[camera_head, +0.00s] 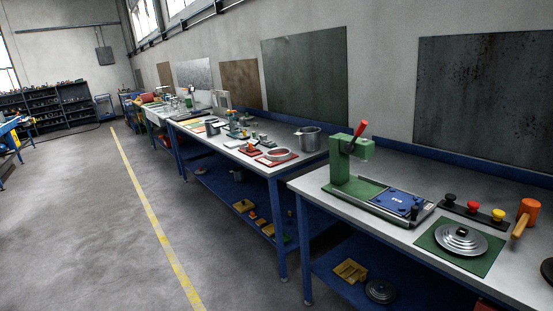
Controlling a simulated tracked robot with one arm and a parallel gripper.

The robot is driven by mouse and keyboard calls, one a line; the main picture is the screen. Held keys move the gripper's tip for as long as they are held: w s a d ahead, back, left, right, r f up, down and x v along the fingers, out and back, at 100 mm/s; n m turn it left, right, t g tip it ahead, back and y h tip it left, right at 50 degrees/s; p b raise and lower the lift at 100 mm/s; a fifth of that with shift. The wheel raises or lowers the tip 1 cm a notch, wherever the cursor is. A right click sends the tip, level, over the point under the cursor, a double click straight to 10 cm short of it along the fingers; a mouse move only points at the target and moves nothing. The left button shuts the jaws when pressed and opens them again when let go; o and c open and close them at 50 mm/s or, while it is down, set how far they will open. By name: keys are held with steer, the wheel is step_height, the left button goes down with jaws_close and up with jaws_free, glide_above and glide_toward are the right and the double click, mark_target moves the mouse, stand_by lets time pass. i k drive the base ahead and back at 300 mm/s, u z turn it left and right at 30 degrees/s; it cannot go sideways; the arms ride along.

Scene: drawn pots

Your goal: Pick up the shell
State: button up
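I cannot tell for certain which thing is the shell. A grey metal pot (309,138) with a side handle stands upright near the right end of the middle bench (262,167). A shallow pale round dish (277,155) lies on a red mat just in front of it. A smaller grey cup (212,127) stands farther left on the same bench. A stepped silver disc (461,238) with a dark knob lies on a green mat on the near bench. My gripper is not in view, and nothing held shows.
A green press (347,165) with a red handle stands on the near bench beside a blue plate (397,201). Several coloured knobs (472,207) and an orange mallet (528,214) are at right. The grey floor (90,220) left of the benches is clear.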

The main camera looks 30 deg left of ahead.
mark_target(309, 137)
steer(key=z, duration=0.1)
steer(key=k, duration=0.45)
steer(key=u, duration=0.85)
steer(key=i, duration=1.45)
steer(key=u, duration=0.95)
steer(key=i, duration=2.6)
steer(key=z, duration=0.3)
steer(key=i, duration=1.35)
steer(key=z, duration=1.2)
steer(key=i, duration=0.95)
steer(key=z, duration=0.75)
